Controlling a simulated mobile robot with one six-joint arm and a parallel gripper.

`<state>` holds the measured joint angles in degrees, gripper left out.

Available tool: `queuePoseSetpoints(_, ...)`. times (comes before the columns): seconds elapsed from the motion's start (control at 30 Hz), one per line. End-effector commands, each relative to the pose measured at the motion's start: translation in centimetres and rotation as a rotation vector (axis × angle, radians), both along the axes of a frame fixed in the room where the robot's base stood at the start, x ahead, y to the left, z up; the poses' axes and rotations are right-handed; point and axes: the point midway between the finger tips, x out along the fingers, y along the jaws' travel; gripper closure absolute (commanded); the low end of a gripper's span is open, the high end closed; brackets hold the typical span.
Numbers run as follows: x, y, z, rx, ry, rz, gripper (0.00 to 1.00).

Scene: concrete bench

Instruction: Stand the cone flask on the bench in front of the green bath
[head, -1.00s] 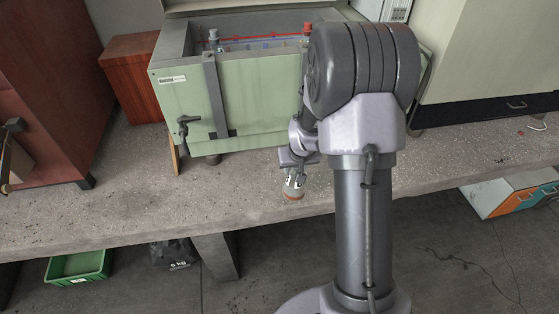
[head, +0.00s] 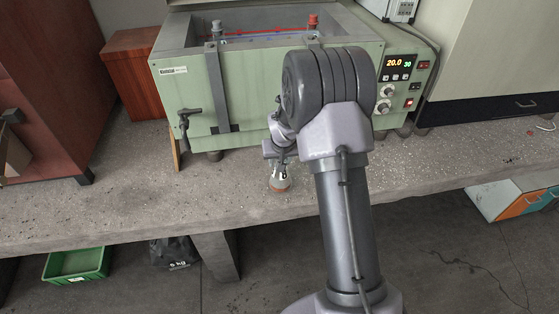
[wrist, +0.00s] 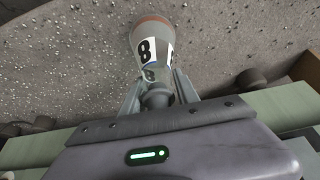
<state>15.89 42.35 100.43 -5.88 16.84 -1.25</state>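The cone flask (head: 279,182) is below my gripper (head: 281,164) in the head view, over the bench strip in front of the green bath (head: 265,95). It looks about upright, with a brownish base. In the wrist view, the flask (wrist: 151,38) shows a black 8 on a white label, and its grey neck lies between the two fingers of my gripper (wrist: 157,86). The fingers appear closed on the neck. I cannot tell whether the flask's base touches the bench.
The concrete bench (head: 110,205) is clear left of the flask up to its front edge. A tap (head: 186,122) sticks out from the bath's front. A reddish-brown box (head: 130,70) stands left of the bath. A green crate (head: 77,264) is on the floor.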

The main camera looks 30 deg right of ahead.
Motion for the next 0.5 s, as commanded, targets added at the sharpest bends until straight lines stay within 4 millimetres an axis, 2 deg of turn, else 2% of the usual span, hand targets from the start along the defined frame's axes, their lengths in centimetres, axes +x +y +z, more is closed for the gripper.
queuePoseSetpoints(0.03, 0.0, 0.0, 0.1, 0.0, 0.0, 0.0, 0.51)
queuePoseSetpoints(0.07, 0.0, 0.0, 0.1, 0.0, 0.0, 0.0, 0.47)
queuePoseSetpoints(0.37, 0.0, 0.0, 0.3, 0.0, -0.001, 0.0, 0.47)
queuePoseSetpoints(0.47, -0.3, 0.1, 1.8, -0.001, -0.002, 0.0, 0.47)
queuePoseSetpoints(0.5, -0.7, 0.2, 2.8, -0.001, -0.003, 0.0, 0.47)
